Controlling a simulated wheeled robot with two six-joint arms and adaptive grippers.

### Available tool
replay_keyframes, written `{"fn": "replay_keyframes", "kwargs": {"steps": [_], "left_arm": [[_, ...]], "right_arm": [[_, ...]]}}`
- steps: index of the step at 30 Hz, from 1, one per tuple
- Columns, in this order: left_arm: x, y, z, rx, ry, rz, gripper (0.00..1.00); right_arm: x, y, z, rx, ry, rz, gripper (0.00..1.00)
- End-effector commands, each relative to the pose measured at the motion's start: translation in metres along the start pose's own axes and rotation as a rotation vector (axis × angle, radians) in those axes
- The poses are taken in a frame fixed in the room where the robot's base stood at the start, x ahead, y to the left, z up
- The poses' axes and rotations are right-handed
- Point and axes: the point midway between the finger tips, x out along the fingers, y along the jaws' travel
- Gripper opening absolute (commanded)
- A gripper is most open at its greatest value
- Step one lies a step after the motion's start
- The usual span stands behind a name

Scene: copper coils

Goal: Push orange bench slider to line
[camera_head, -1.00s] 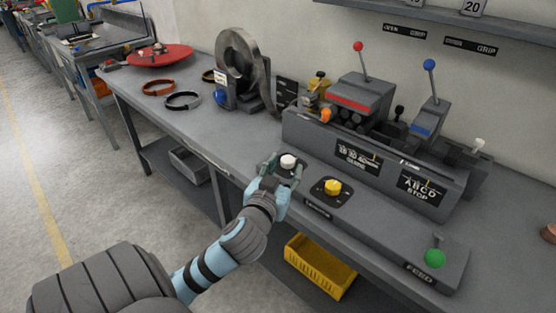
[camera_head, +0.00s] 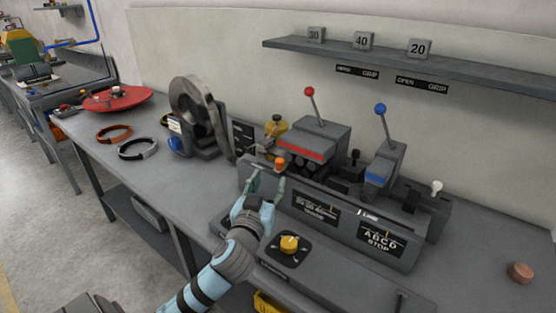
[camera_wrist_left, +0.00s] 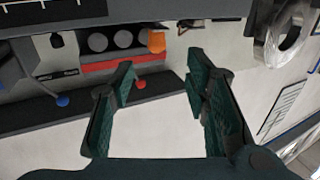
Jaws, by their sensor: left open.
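The orange slider knob (camera_head: 281,163) stands at the left end of the grey bench housing, behind the top edge of its front panel. In the left wrist view the orange knob (camera_wrist_left: 156,41) is just beyond the fingertips, near the middle. My left gripper (camera_head: 266,182) is open and empty, in front of and slightly below the knob. Its two green fingers (camera_wrist_left: 160,77) stand apart in the left wrist view. A small white label (camera_head: 369,215) sits on the housing's top edge to the right; its text is hard to read. My right gripper is not in view.
A yellow knob (camera_head: 289,243) sits on the bench front, right of my left forearm. Red-ball (camera_head: 309,91) and blue-ball (camera_head: 380,109) levers rise behind the housing. A metal coil (camera_head: 197,112) stands to the left. A shelf (camera_head: 480,70) runs along the wall.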

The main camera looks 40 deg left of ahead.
Motion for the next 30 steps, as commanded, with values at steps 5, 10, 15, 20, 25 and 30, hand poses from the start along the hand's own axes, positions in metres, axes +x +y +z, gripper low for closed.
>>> {"fn": "replay_keyframes", "kwargs": {"steps": [5,10,15,20,25,30], "left_arm": [[0.054,0.001,0.0,-0.003,0.0,-0.001,0.43],[0.086,-0.001,0.001,-0.001,-0.001,-0.004,0.43],[0.099,-0.002,0.001,-0.001,-0.002,-0.003,0.43],[0.1,-0.001,0.001,-0.001,-0.001,-0.002,0.43],[0.1,-0.001,0.001,0.0,-0.002,-0.003,0.27],[0.1,-0.002,0.001,0.0,-0.002,-0.003,0.0]], "right_arm": [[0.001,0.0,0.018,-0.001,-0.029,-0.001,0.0],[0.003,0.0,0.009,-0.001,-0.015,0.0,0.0],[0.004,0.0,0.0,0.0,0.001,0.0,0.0],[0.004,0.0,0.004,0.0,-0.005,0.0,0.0],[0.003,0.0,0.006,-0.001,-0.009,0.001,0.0],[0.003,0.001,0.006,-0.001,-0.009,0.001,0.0]]}}
